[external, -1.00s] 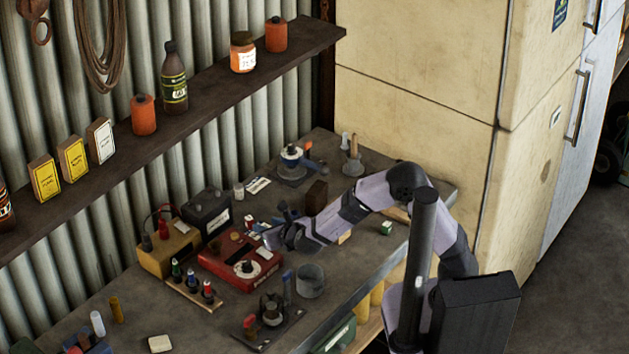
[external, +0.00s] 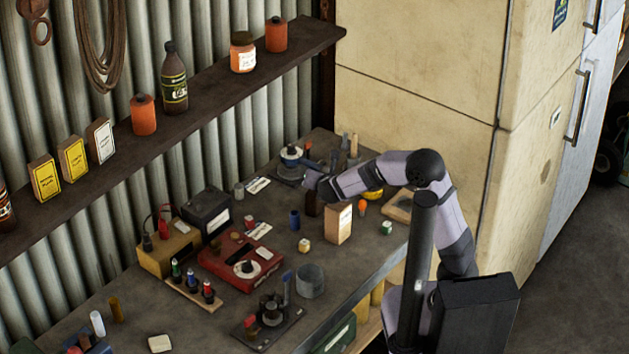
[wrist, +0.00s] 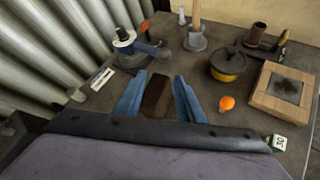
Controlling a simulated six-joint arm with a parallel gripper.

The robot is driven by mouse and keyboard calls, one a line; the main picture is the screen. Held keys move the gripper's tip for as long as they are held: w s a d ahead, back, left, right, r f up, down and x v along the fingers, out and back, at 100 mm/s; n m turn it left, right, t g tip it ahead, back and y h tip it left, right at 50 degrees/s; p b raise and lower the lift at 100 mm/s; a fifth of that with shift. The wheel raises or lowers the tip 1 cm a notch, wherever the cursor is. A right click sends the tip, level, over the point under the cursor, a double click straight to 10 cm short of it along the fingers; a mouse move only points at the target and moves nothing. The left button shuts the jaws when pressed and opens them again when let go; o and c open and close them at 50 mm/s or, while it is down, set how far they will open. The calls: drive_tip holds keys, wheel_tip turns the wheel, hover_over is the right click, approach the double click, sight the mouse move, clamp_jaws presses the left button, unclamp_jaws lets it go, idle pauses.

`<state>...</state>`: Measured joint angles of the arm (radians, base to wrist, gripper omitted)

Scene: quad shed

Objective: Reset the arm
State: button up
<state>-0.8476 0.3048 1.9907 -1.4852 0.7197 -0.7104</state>
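My arm reaches over the workbench (external: 225,290), bent at a high elbow. My gripper (external: 311,184) is over the back part of the bench, near a dark brown block (external: 312,208). In the wrist view my gripper (wrist: 159,80) shows two blue fingers standing apart. The brown block (wrist: 156,98) shows in the gap between them, with space on both sides, so the fingers look open and empty. The block stands on the bench. How high the fingertips are above it is hard to tell.
The wrist view shows a dark pot (wrist: 228,66), an orange bulb (wrist: 227,103) and a wooden frame (wrist: 262,98) to the right. The corrugated wall and shelf (external: 215,100) bound the left.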

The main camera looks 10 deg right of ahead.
drive_tip(key=d+f+m+g+h, duration=0.1)
drive_tip(key=d+m, duration=0.2)
drive_tip(key=d, duration=0.2)
drive_tip(key=s+d+m+g+h+p, duration=0.1)
drive_tip(key=d+m, duration=0.2)
drive_tip(key=d, duration=0.2)
drive_tip(key=s+d+f+m+g+h, duration=0.1)
drive_tip(key=d+m+g, duration=0.1)
drive_tip(key=d, duration=0.4)
drive_tip(key=shift+s+f+m, duration=0.25)
drive_tip(key=shift+f+m, duration=0.05)
drive_tip(key=shift+m, duration=0.6)
drive_tip(key=s+d+m+g, duration=0.1)
drive_tip(key=d+m, duration=0.1)
drive_tip(key=s+d+f+m+g, duration=0.1)
drive_tip(key=s+d+m, duration=0.1)
drive_tip(key=s+d+f+m, duration=0.1)
drive_tip(key=s+d, duration=0.1)
drive_tip(key=d, duration=0.1)
drive_tip(key=shift+s+f+m+g+p, duration=0.25)
drive_tip(key=shift+m+g+p, duration=0.15)
drive_tip(key=s+d+f+m+g+y, duration=0.1)
drive_tip(key=s+d+f+m+g, duration=0.1)
drive_tip(key=s+m, duration=0.5)
drive_tip(key=s+d+f+m+g+y+p, duration=0.1)
drive_tip(key=s+d+m+g+y, duration=0.1)
drive_tip(key=s+m, duration=0.6)
drive_tip(key=shift+s+f+g+y, duration=0.3)
drive_tip(key=shift+s+f, duration=0.1)
drive_tip(key=shift+s, duration=0.05)
